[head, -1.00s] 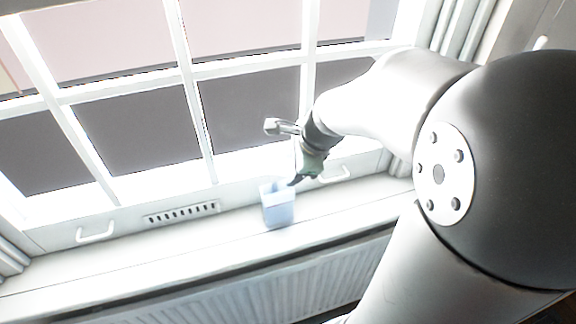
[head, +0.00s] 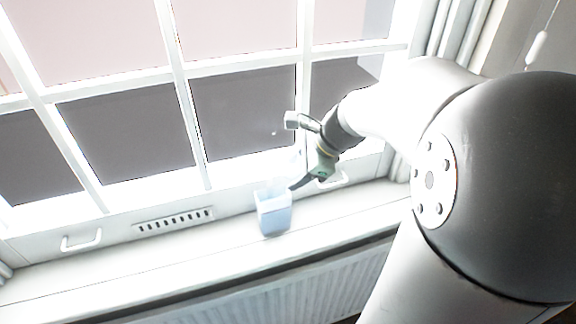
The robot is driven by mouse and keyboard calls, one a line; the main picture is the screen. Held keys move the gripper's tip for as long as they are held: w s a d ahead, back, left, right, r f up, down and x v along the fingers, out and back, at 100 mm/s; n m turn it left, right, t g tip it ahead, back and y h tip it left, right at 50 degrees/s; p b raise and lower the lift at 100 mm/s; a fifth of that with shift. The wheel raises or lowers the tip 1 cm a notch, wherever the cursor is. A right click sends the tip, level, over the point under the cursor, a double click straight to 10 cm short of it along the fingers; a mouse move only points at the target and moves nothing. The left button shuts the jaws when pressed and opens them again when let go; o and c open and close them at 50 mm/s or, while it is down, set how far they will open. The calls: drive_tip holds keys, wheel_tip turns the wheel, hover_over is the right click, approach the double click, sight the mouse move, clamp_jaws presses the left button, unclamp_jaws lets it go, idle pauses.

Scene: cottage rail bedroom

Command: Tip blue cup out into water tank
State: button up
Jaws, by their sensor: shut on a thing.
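A light blue, square, open-topped container (head: 274,214), which I take for the water tank, stands upright on the white windowsill. My gripper (head: 299,183) is at its upper right, with a dark finger angled down by the tank's right rim. I cannot tell whether it touches the rim. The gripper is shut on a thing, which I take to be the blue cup. Only a faint, pale shape (head: 299,158) shows beside the jaws, washed out against the bright window. Its tilt and contents cannot be made out.
The windowsill (head: 345,212) is bare on both sides of the tank. Behind it are the window, a slotted vent (head: 174,220) and white handles, one at the left (head: 82,241). A ribbed radiator (head: 280,288) is below. A pull cord (head: 538,46) hangs at top right.

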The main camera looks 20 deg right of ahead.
drive_tip(key=shift+d+f+y+b, duration=0.25)
drive_tip(key=shift+d+y+b, duration=0.1)
drive_tip(key=shift+y+b, duration=0.1)
drive_tip(key=shift+r, duration=0.1)
drive_tip(key=shift+d, duration=0.1)
drive_tip(key=shift+d+f+m+y+b, duration=0.25)
drive_tip(key=shift+d+m+y+b, duration=0.1)
drive_tip(key=shift+y+b, duration=0.3)
drive_tip(key=shift+d, duration=0.2)
drive_tip(key=shift+d+r+t+y+b, duration=0.15)
drive_tip(key=shift+t+y+b, duration=0.15)
drive_tip(key=shift+y, duration=0.2)
